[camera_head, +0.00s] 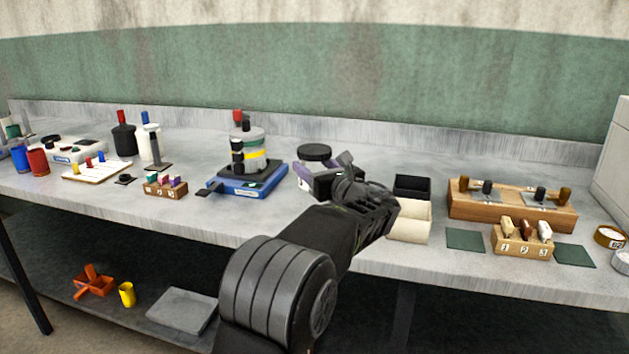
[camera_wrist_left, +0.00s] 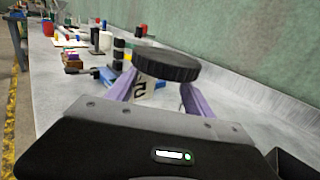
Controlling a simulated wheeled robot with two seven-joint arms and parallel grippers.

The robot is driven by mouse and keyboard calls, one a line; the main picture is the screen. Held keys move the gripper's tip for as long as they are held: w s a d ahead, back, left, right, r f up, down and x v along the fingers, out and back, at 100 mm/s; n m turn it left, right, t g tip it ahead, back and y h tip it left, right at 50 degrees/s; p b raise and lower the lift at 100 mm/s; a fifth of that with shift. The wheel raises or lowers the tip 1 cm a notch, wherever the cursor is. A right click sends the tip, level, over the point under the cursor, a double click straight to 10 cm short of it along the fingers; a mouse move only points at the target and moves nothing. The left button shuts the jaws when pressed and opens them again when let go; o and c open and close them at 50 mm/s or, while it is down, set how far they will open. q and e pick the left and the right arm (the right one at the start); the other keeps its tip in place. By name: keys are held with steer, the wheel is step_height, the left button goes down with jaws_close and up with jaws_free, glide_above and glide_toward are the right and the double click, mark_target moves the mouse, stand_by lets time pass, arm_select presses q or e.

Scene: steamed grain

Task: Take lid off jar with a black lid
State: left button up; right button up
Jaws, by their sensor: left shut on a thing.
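The jar has a pale body with a dark "2" mark (camera_wrist_left: 145,90) and a wide black ribbed lid (camera_wrist_left: 165,64), which appears to sit on it. In the head view the black lid (camera_head: 314,152) shows just behind my left gripper (camera_head: 312,172), near the middle of the bench. The purple fingers of my left gripper (camera_wrist_left: 160,88) stand on both sides of the jar's body, just under the lid, and are shut on it. The lower part of the jar is hidden by my gripper. My right gripper is not in view.
A blue-based device (camera_head: 248,185) stands left of the jar. A black open box (camera_head: 412,187) and a cream box (camera_head: 411,222) lie to its right. A wooden rack (camera_head: 510,205) is further right. Bare bench lies behind the jar.

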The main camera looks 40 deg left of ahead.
mark_target(315, 149)
arm_select(q)
step_height(315, 149, up, 3)
steer(key=shift+r, duration=0.2)
stand_by(0.5)
steer(key=o, duration=1.1)
jaws_close()
